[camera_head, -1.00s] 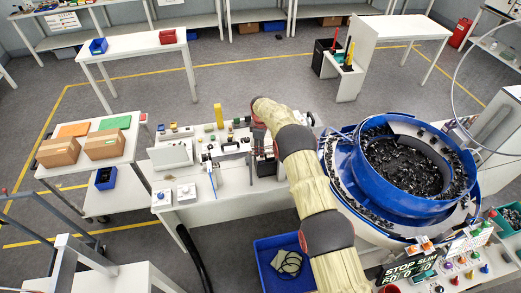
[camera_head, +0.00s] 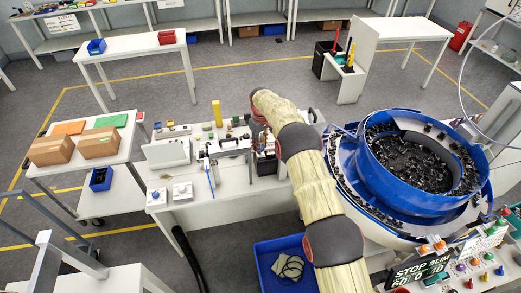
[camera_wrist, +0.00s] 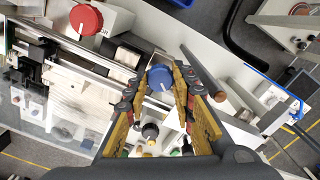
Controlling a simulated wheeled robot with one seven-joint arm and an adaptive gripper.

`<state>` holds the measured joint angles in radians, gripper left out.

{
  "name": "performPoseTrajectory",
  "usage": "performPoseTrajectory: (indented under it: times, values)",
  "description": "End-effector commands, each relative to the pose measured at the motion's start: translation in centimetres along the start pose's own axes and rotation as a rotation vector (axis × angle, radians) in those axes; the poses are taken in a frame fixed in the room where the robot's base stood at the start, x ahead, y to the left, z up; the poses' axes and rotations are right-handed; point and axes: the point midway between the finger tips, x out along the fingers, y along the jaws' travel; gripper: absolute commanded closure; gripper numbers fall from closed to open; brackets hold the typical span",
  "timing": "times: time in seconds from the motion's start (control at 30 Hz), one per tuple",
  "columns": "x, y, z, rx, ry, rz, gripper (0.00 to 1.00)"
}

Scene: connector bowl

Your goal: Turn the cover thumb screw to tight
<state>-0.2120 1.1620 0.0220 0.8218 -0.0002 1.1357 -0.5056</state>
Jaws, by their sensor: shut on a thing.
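In the wrist view, a round blue knob (camera_wrist: 160,77), which looks like the cover thumb screw, sits between the tips of my gripper (camera_wrist: 163,80). The two yellow-padded fingers are closed on its sides. The knob's marking and how tight it is cannot be read. A clear cover plate (camera_wrist: 62,128) and metal rails (camera_wrist: 75,50) lie to the left of it. A larger red knob (camera_wrist: 86,19) stands up and left, apart from the fingers. In the head view my arm hides the gripper and the knob.
In the head view, a white workbench (camera_head: 225,203) carries small fixtures. A blue bowl feeder (camera_head: 375,185) full of black parts stands right of my arm. A blue bin (camera_head: 265,265) is on the floor.

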Motion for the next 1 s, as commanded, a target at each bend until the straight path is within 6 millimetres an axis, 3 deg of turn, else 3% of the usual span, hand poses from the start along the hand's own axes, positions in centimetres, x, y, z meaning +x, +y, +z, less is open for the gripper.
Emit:
performPoseTrajectory:
  times: [0.4,0.97,1.0]
  values:
    - [0.11,-0.03,0.0,0.207,0.0,0.0,1.0]
    - [-0.01,-0.03,-0.01,0.24,0.0,0.0,1.0]
    - [-0.01,-0.03,-0.01,0.24,0.0,0.0,0.75]
